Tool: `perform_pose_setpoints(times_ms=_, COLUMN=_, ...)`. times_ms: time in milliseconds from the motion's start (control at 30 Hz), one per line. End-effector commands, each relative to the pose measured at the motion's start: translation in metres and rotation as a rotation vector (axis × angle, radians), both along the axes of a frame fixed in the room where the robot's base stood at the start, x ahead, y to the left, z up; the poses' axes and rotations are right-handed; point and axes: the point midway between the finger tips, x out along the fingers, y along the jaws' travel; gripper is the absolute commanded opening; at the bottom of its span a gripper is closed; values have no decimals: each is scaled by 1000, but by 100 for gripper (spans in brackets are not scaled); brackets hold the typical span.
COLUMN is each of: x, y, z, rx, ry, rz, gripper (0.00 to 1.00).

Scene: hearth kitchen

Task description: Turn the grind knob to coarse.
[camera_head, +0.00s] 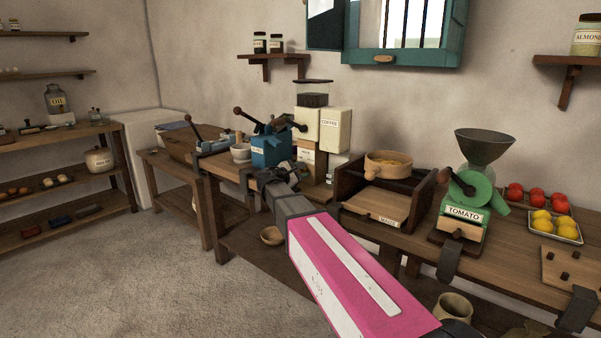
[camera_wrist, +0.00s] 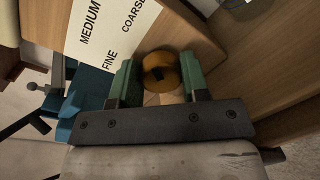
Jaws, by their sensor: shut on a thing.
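The grind knob (camera_wrist: 161,66) is a round, orange-brown knob with a dark mark in the wrist view. It sits on a wooden face beside a cream label plate (camera_wrist: 110,28) reading MEDIUM, FINE and COARSE. My gripper (camera_wrist: 160,82) has its green fingers on either side of the knob and is shut on it. I cannot tell which setting the knob's mark points at. In the head view my gripper (camera_head: 272,178) is at the front of the bench, below the grinder with its dark hopper (camera_head: 313,97); the knob itself is not visible there.
A blue machine (camera_head: 268,152) with dark levers stands just left of the grinder. A wooden box (camera_head: 350,185) with a bowl on top and a green tomato mill (camera_head: 463,212) stand to the right. A small wooden bowl (camera_head: 272,236) sits below my arm.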

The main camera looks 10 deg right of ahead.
Motion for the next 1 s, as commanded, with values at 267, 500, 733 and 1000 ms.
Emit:
perform_pose_setpoints(times_ms=267, x=-2, y=-1, z=-1, rx=166, ry=-164, rz=-3, gripper=18)
perform_pose_setpoints(times_ms=500, x=-2, y=-1, z=-2, rx=266, ry=-261, rz=-2, gripper=18)
perform_pose_setpoints(times_ms=733, x=-3, y=-1, z=-2, rx=315, ry=-308, rz=-3, gripper=18)
perform_pose_setpoints(times_ms=1000, x=-3, y=-1, z=-2, rx=329, ry=-322, rz=-5, gripper=18)
